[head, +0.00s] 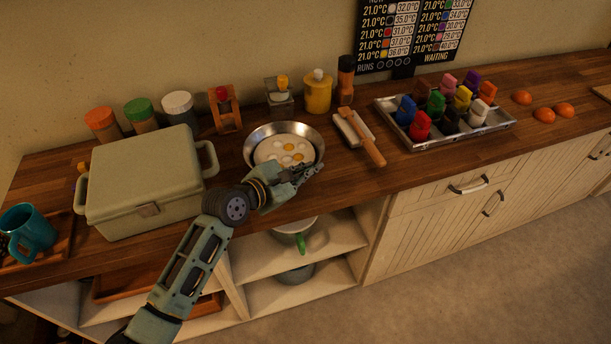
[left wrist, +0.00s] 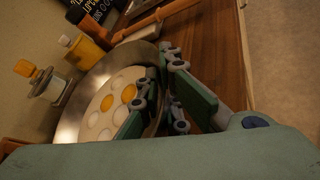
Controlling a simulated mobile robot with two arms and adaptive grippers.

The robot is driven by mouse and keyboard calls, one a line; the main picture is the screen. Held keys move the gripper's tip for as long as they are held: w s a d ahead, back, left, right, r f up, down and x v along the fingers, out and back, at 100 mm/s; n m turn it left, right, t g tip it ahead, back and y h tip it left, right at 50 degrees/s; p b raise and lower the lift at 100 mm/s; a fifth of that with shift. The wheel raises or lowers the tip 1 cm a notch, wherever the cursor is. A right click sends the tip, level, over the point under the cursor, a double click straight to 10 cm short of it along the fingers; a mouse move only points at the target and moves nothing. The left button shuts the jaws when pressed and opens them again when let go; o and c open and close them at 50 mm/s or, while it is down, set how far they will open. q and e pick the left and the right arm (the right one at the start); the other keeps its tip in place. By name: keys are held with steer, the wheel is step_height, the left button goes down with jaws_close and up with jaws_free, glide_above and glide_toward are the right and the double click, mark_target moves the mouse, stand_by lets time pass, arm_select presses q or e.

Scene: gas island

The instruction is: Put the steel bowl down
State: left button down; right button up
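The steel bowl (head: 259,136) is a wide, shiny bowl at the counter's middle, holding several white and yellow egg-like pieces (head: 285,152). It looks upright; whether its base touches the wood is hard to tell. My left gripper (head: 305,172) is at its front right rim. In the left wrist view the fingers (left wrist: 158,75) straddle the bowl's wall (left wrist: 72,118), one inside and one outside, and look closed on the rim. The fingers hide part of that rim. My right gripper is not in view.
A large beige box (head: 145,185) stands left of the bowl on the wooden counter (head: 350,190). Jars and small stands line the wall behind. A white dish with a wooden-handled tool (head: 362,140) and a metal tray of coloured pieces (head: 470,130) are to the right. Open shelves lie below.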

arm_select(q)
steer(key=shift+r, duration=0.15)
steer(key=c, duration=2.4)
jaws_free()
steer(key=shift+f, duration=0.2)
steer(key=o, duration=0.4)
steer(key=shift+s, duration=0.1)
steer(key=shift+r, duration=0.2)
steer(key=v, duration=1.2)
